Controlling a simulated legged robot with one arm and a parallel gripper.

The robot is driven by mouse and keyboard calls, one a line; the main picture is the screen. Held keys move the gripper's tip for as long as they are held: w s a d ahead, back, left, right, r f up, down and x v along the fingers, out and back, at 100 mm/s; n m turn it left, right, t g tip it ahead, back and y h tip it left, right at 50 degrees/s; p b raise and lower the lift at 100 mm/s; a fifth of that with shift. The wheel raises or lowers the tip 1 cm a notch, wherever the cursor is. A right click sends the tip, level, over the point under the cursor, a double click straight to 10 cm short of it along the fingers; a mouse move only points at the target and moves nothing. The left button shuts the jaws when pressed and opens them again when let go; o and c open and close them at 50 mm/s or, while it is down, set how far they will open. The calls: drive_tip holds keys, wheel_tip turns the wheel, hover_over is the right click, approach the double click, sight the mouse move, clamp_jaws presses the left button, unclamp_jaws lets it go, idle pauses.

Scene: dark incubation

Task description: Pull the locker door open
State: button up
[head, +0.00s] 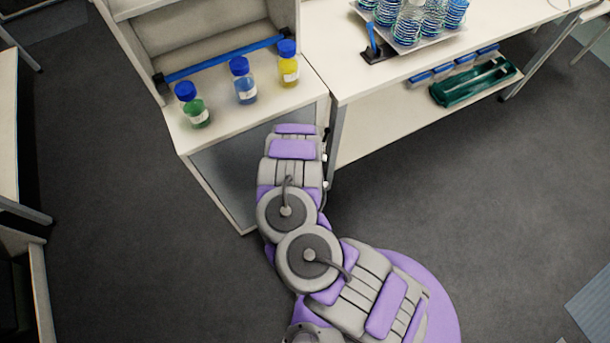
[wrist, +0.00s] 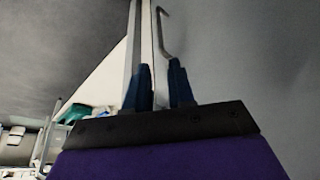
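The locker (head: 215,130) is a pale cabinet at the upper left of the head view. Its grey door (head: 228,170) is below the bottle shelf and looks shut; my arm covers its right part. In the wrist view the door (wrist: 245,75) is the grey surface on the right. A thin, bent metal handle (wrist: 161,35) stands out near the door's edge. My gripper (wrist: 157,76) has two dark blue fingers, spread apart. The handle's lower end reaches toward the gap between them, close to the right finger; contact cannot be told. My arm hides the gripper in the head view.
A bench (head: 345,72) with glassware and a lower shelf adjoins on the right. Floor (head: 130,230) left of my arm is clear.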

drive_tip(key=b+x, duration=1)
drive_tip(key=x, duration=0.6)
drive_tip(key=shift+f, duration=0.3)
clamp_jaws()
